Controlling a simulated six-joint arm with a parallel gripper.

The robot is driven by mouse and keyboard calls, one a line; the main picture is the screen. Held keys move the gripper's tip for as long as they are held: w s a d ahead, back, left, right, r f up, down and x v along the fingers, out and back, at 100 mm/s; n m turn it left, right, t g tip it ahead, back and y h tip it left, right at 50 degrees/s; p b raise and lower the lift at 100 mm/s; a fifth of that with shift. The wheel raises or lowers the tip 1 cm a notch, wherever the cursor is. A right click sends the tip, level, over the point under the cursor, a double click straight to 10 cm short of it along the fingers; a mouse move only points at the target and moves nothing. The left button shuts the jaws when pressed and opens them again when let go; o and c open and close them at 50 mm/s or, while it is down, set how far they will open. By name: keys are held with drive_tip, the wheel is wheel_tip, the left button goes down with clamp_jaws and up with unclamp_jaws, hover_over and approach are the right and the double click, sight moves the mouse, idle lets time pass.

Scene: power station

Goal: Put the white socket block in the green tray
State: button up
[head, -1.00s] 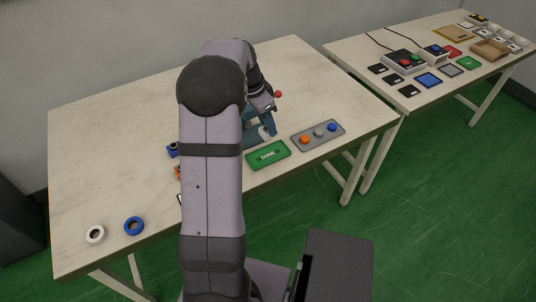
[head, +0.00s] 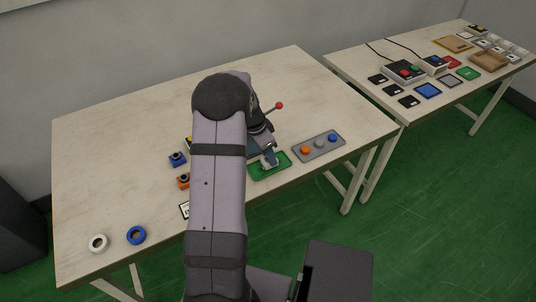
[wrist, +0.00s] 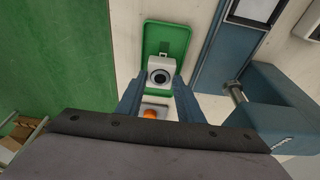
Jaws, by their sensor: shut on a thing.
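The white socket block (wrist: 160,72) has a dark round socket and sits between the fingertips of my gripper (wrist: 158,80) in the wrist view. My gripper is shut on it. The green tray (wrist: 182,37) lies behind the block in that view, and the block overlaps part of its floor. In the head view the tray (head: 284,170) is at the table's front edge, and the block (head: 269,162) shows over it, partly hidden by my gripper. Whether the block touches the tray floor cannot be told.
A grey panel with orange, grey and blue knobs (head: 319,145) lies right of the tray. A blue clamp-like fixture (wrist: 275,100) stands close beside my gripper. The table's back left is clear.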

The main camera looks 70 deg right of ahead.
drive_tip(key=shift+f, duration=0.4)
drive_tip(key=shift+f, duration=0.1)
drive_tip(key=shift+f, duration=0.15)
drive_tip(key=o, duration=1.1)
drive_tip(key=shift+c, duration=0.2)
drive_tip(key=b+v, duration=0.1)
drive_tip(key=v, duration=1.1)
drive_tip(key=shift+r+b, duration=0.25)
drive_tip(key=shift+b, duration=0.1)
